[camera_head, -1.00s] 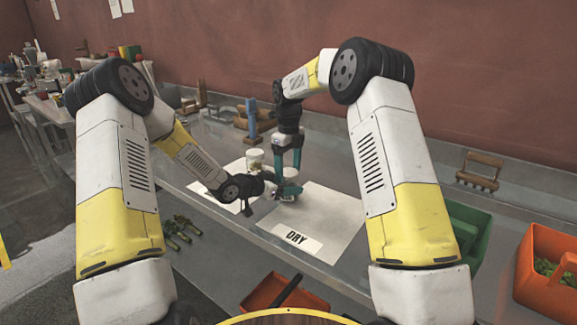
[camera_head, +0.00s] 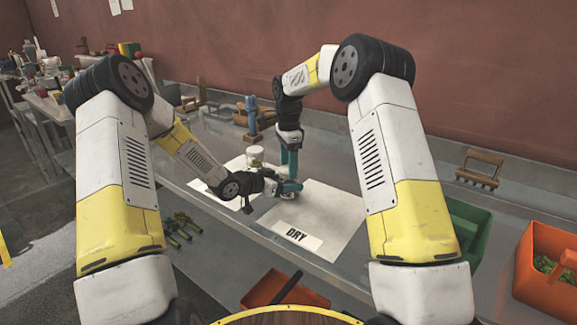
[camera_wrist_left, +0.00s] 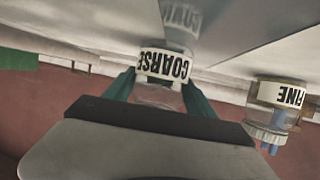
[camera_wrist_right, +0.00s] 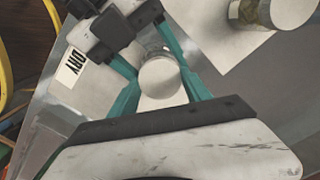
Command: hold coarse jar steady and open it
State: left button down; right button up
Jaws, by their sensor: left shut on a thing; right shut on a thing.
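The coarse jar (camera_wrist_left: 165,66) stands upright on the bench, its white COARSE label showing upside down in the left wrist view. My left gripper (camera_head: 277,188) is shut on the jar's body from the side, with a teal finger on each flank. My right gripper (camera_head: 290,176) points down from above and is shut on the jar's round white lid (camera_wrist_right: 160,78). In the head view the grippers mostly hide the jar. I cannot tell whether the lid is loose.
The fine jar (camera_head: 256,155) stands behind on a white sheet; it also shows in the left wrist view (camera_wrist_left: 277,104). A blue-handled tool (camera_head: 252,116) stands behind. Orange (camera_head: 550,272) and green bins are at the right.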

jog(key=n, duration=1.3)
jog(key=shift+n, duration=0.4)
jog(key=n, duration=1.3)
jog(key=shift+r+n, duration=0.1)
jog(key=shift+n, duration=0.3)
jog(key=n, duration=0.6)
jog(key=shift+n, duration=0.4)
jog(key=n, duration=0.8)
jog(key=shift+r, duration=0.2)
